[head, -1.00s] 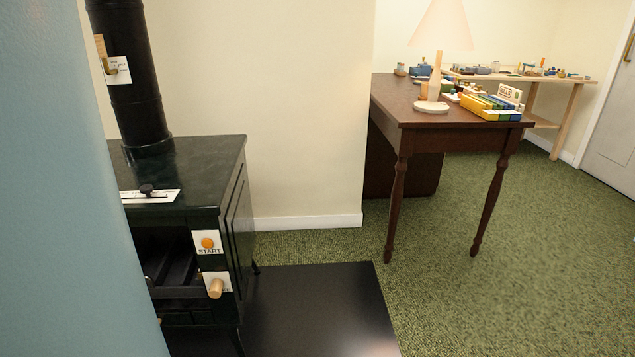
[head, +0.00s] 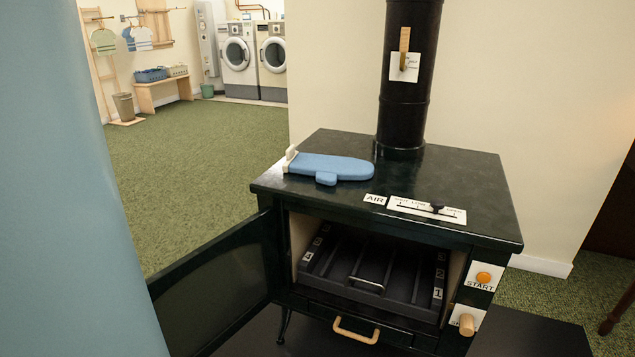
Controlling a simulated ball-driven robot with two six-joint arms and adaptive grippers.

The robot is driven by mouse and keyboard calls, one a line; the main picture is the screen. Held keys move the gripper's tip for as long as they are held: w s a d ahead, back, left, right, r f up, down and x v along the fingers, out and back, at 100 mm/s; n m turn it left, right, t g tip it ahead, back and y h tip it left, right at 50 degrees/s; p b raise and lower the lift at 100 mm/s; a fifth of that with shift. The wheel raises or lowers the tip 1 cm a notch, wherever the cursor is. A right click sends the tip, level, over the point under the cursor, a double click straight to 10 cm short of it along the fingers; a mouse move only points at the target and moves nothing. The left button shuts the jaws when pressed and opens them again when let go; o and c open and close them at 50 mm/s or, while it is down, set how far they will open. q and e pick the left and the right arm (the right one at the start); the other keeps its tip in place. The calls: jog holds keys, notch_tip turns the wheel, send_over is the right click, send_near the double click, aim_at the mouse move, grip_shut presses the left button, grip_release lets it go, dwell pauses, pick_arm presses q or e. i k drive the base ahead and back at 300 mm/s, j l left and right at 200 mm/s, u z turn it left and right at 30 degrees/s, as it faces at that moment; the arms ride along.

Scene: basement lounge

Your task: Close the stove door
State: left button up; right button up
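The dark green stove (head: 455,190) stands in the middle right of the head view. Its door (head: 222,285) is open and swung out to the left of the opening, its lower part running toward the bottom edge. The firebox shows a dark slatted tray (head: 375,270) with numbered side strips. A wooden handle (head: 356,331) sits on the drawer front below the opening. A blue column, possibly part of my body, fills the left edge. Neither of my grippers is in view.
A blue paddle-shaped object (head: 330,167) lies on the stove top. The stovepipe (head: 405,75) rises behind. A START button (head: 484,278) and wooden knob (head: 466,324) are on the right front. Open green carpet (head: 190,170) lies left, toward the washing machines (head: 238,54).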

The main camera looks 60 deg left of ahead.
aim_at(200, 300)
jog(key=k+j, duration=0.15)
jog(key=j, duration=0.2)
jog(key=k+j, duration=0.2)
jog(key=j, duration=0.2)
jog(key=k+j+u, duration=0.1)
jog(key=j, duration=0.25)
jog(key=k+j, duration=0.2)
jog(key=j, duration=0.2)
jog(key=k+j, duration=0.15)
jog(key=j, duration=0.25)
jog(key=k+j+u, duration=0.1)
jog(key=j, duration=0.25)
jog(key=k+j, duration=0.25)
jog(key=j, duration=0.15)
